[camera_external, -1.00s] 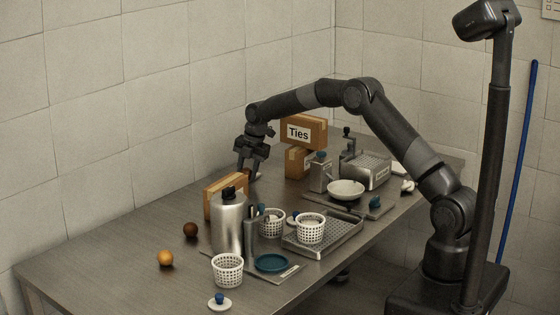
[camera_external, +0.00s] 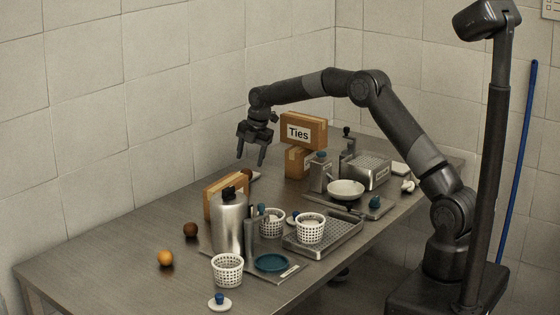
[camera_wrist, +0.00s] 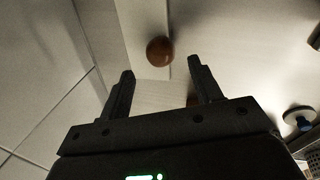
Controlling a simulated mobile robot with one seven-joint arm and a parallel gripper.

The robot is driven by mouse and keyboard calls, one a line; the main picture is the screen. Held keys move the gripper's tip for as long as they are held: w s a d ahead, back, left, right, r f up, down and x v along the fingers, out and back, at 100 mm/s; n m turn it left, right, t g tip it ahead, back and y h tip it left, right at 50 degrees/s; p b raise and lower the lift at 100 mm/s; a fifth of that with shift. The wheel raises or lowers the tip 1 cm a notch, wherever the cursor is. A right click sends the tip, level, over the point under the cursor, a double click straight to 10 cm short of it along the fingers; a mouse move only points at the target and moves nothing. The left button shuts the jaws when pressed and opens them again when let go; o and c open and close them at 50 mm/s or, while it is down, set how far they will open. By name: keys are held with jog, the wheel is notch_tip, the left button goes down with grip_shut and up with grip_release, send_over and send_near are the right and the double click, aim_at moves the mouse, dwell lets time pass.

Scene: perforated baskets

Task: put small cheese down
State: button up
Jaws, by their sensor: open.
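My gripper (camera_external: 253,162) is open and empty, raised above the far left part of the table, behind the cardboard box (camera_external: 223,195). In the wrist view its two spread fingers (camera_wrist: 163,88) have nothing held between them. A small brownish and pale object (camera_external: 252,174) lies on the table below my gripper, partly hidden by the box. I cannot tell whether it is the small cheese; no other thing is clearly a cheese. In the wrist view a brown round thing (camera_wrist: 159,51) shows beyond the fingertips.
A steel bottle (camera_external: 229,224), a white perforated basket (camera_external: 228,270) and a tray (camera_external: 325,238) with another basket stand nearer. A brown ball (camera_external: 190,230) and an orange (camera_external: 165,258) lie at left. The "Ties" box (camera_external: 303,131) is right of my gripper. The table's left end is clear.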

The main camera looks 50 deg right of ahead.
jog(key=s+a+r+m, duration=0.1)
jog(key=s+r+m, duration=0.1)
jog(key=s+r, duration=0.45)
jog(key=s+a+r+m, duration=0.2)
jog(key=s+r, duration=0.2)
jog(key=r, duration=0.5)
jog(key=s+a+r+m+t+h, duration=0.1)
jog(key=s+r+m, duration=0.2)
jog(key=s, duration=0.5)
jog(key=s+a+r+m, duration=0.1)
jog(key=s+r+m, duration=0.2)
jog(key=s, duration=0.5)
jog(key=s+f+m, duration=0.2)
jog(key=s+m, duration=0.1)
jog(key=s, duration=0.5)
jog(key=s+f+m+t, duration=0.1)
jog(key=s+m, duration=0.3)
jog(key=s, duration=0.4)
jog(key=s+f+m+t, duration=0.1)
jog(key=s+f+m, duration=0.2)
jog(key=s, duration=0.6)
jog(key=shift+a+m, duration=0.25)
jog(key=shift+m, duration=0.25)
jog(key=shift+o, duration=0.4)
